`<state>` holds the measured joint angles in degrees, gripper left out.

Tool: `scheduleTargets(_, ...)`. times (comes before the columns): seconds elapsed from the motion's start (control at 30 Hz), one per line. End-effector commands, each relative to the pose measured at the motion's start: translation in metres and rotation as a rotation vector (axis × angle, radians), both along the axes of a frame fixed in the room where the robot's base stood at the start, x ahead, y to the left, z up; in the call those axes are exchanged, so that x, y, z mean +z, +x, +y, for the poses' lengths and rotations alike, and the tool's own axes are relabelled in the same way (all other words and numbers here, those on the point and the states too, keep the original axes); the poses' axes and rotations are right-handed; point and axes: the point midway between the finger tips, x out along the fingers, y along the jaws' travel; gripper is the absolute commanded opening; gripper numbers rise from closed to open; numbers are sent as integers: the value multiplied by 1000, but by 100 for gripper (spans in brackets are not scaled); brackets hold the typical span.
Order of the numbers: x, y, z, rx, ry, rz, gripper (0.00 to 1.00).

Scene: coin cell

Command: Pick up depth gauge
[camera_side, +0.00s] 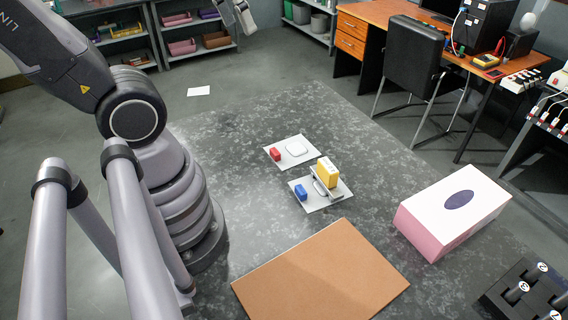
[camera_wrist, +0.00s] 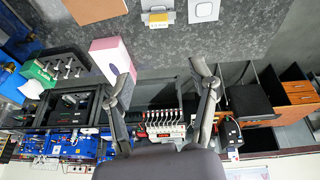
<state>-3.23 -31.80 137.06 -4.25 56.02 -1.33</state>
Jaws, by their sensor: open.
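A yellow block-like body on a grey bar-like base, which looks like the depth gauge (camera_side: 327,173), stands upright on the front pale plate (camera_side: 313,206) in the side view. It also shows near the top of the wrist view, a small yellow and grey shape (camera_wrist: 158,18). A small blue block (camera_side: 300,192) is left of it on the same plate. My gripper (camera_wrist: 163,80) is open and empty in the wrist view, its two fingers well apart. The gauge lies beyond the fingertips, not touching them.
A second pale plate (camera_side: 282,143) behind holds a red block (camera_side: 275,154) and a white rounded piece (camera_side: 296,148). A brown board (camera_side: 320,275) lies in front. A pink and white box (camera_side: 455,208) stands right, a black rack (camera_side: 528,290) at the corner. The mat between is clear.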

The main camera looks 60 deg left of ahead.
Motion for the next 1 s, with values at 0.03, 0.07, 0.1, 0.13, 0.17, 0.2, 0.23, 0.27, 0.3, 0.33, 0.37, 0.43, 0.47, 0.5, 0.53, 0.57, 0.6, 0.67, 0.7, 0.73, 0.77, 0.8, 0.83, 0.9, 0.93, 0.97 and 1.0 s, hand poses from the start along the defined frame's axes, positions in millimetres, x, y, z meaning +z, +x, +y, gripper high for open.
scheduleTargets(0.03, -3, 15, 1, 43, -38, 77, 59)
scheduleTargets(0.07, -5, 24, 1, 69, -63, 121, 59)
scheduleTargets(0.1, -8, 36, 2, 104, -98, 180, 59)
scheduleTargets(0.13, -10, 45, 3, 130, -126, 222, 59)
scheduleTargets(0.17, -14, 54, 4, 156, -153, 264, 59)
scheduleTargets(0.2, -19, 66, 6, 191, -191, 321, 59)
scheduleTargets(0.23, -23, 75, 7, 217, -219, 364, 59)
scheduleTargets(0.27, -28, 84, 9, 242, -248, 404, 59)
scheduleTargets(0.3, -36, 96, 12, 276, -288, 459, 59)
scheduleTargets(0.33, -42, 104, 14, 302, -318, 501, 59)
scheduleTargets(0.37, -49, 113, 17, 329, -349, 540, 59)
scheduleTargets(0.43, -67, 132, 24, 386, -422, 632, 59)
scheduleTargets(0.47, -75, 140, 27, 411, -455, 672, 59)
scheduleTargets(0.5, -87, 150, 31, 444, -500, 724, 59)
scheduleTargets(0.53, -97, 158, 35, 469, -533, 762, 59)
scheduleTargets(0.57, -107, 164, 39, 492, -567, 799, 59)
scheduleTargets(0.6, -121, 173, 45, 523, -614, 848, 59)
scheduleTargets(0.67, -143, 184, 53, 570, -686, 921, 59)
scheduleTargets(0.7, -159, 191, 59, 598, -736, 968, 59)
scheduleTargets(0.73, -171, 195, 63, 620, -774, 1003, 59)
scheduleTargets(0.77, -184, 198, 67, 641, -812, 1039, 59)
scheduleTargets(0.8, -201, 202, 73, 669, -864, 1083, 59)
scheduleTargets(0.83, -214, 205, 77, 690, -905, 1116, 59)
scheduleTargets(0.9, -246, 208, 86, 733, -1001, 1191, 59)
scheduleTargets(0.93, -259, 208, 89, 750, -1041, 1221, 59)
scheduleTargets(0.97, -272, 208, 93, 767, -1082, 1249, 59)
scheduleTargets(1.0, -288, 207, 96, 786, -1133, 1284, 59)
